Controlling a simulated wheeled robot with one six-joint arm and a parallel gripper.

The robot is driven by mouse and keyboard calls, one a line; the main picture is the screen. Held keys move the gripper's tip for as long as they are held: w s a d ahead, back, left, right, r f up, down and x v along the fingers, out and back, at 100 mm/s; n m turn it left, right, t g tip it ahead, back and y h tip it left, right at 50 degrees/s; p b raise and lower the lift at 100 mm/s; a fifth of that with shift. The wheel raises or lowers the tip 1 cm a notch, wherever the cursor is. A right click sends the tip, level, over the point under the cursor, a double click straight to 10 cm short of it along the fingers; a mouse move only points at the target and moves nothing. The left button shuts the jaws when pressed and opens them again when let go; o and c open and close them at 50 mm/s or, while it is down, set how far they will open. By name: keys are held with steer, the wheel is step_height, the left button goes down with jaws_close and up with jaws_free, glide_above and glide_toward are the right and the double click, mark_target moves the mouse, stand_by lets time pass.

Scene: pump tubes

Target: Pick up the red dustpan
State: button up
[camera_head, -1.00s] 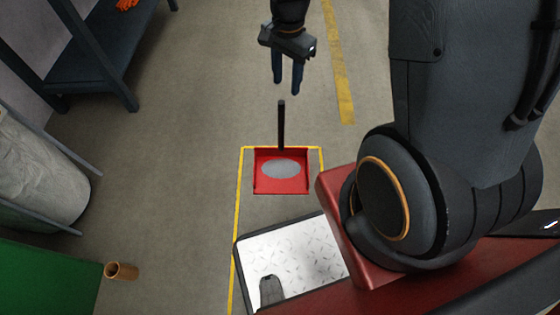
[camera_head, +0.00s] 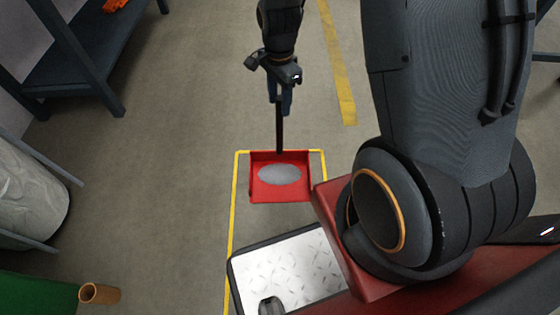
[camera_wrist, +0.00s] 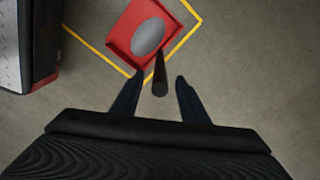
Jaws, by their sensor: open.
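The red dustpan (camera_head: 262,192) lies on the floor inside a yellow-taped outline, with a grey oval patch on its pan. Its black handle (camera_head: 280,135) points up and away from the pan, toward my gripper (camera_head: 280,112). In the wrist view the dustpan (camera_wrist: 120,40) is at the top centre, and the end of its handle (camera_wrist: 159,80) shows between the two fingers of my gripper (camera_wrist: 158,82). My gripper is open, with a gap on each side of the handle. I cannot tell how deep the handle sits between the fingers.
Yellow tape (camera_head: 236,200) marks the floor around the dustpan. A dark shelf (camera_head: 90,60) stands at the upper left. A brown cylinder (camera_head: 100,293) lies at the lower left near a green surface (camera_head: 35,285). The floor between shelf and dustpan is clear.

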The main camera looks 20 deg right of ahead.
mark_target(279, 111)
step_height(279, 111, down, 5)
steer(key=b, duration=0.3)
steer(key=shift+r, duration=0.15)
jaws_close()
